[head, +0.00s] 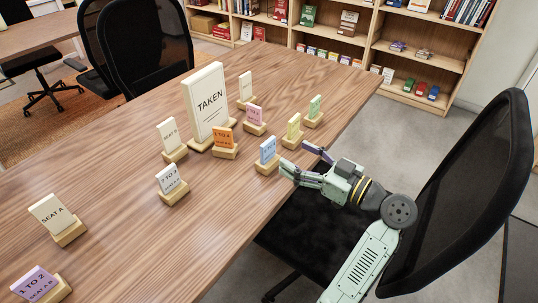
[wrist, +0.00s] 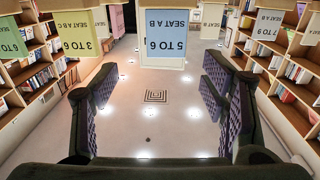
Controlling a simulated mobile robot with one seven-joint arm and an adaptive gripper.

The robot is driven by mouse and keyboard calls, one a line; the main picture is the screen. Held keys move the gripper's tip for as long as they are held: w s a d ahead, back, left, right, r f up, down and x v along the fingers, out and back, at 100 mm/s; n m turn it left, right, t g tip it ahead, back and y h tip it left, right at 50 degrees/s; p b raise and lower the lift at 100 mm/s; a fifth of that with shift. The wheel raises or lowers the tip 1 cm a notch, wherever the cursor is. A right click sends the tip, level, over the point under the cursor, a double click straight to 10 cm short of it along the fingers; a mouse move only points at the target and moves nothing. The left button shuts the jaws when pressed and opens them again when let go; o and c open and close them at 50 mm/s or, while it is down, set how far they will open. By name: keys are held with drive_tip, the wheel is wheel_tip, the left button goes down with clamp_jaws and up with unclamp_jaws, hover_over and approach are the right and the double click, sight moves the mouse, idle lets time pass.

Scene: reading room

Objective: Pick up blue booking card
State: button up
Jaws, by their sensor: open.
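The blue booking card (head: 267,151) stands upright in a wooden base (head: 266,168) near the table's right edge in the head view. In the wrist view, which is upside down, the blue card (wrist: 163,35) hangs from the top centre and reads 5 TO 6, SEAT A B. My gripper (head: 301,157) is just right of the blue card, above the table edge, pointing toward it. In the wrist view my gripper (wrist: 158,95) has its fingers wide apart, with nothing between them. The card is beyond the fingertips, apart from them.
Close by stand a yellow card (head: 293,126), a green card (head: 315,107), an orange card (head: 223,137) and a pink card (head: 253,114). A tall TAKEN sign (head: 207,103) is behind them. A black chair (head: 465,190) stands beside my arm. The front table is largely clear.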

sight(270, 142)
drive_tip(key=x, duration=0.3)
drive_tip(key=shift+a+r+p, duration=0.1)
drive_tip(key=shift+a+p, duration=0.2)
drive_tip(key=shift+p, duration=0.05)
drive_tip(key=p+x, duration=0.1)
drive_tip(key=x, duration=0.1)
drive_tip(key=r+p+x, duration=0.1)
drive_tip(key=x, duration=0.1)
drive_tip(key=shift+a+p, duration=0.4)
drive_tip(key=shift+a, duration=0.1)
drive_tip(key=shift+w+a+f, duration=0.15)
drive_tip(key=shift+w+a, duration=0.05)
drive_tip(key=shift+w, duration=0.05)
drive_tip(key=shift+c, duration=0.2)
clamp_jaws()
